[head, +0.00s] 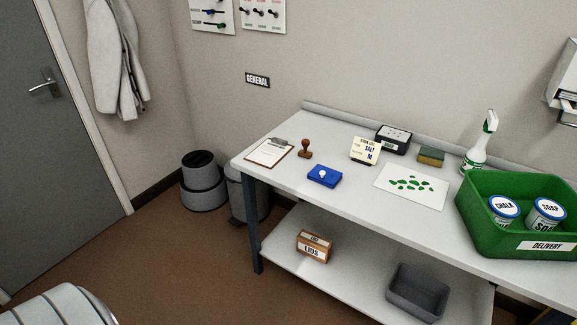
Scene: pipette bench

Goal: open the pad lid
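A small blue pad box (325,176) sits on the white bench, towards its left end. Its blue lid is on and looks shut, with a white round knob (323,174) on top. A brown stamp (305,149) stands upright behind it and to the left. Neither of my grippers is in view.
A clipboard (269,152), a cream sign card (365,151), a black box (393,139), a sponge (431,156), a white sheet (425,203) with green pieces, a spray bottle (475,155) and a green delivery crate (477,228) stand around. The bench front (290,180) is clear.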

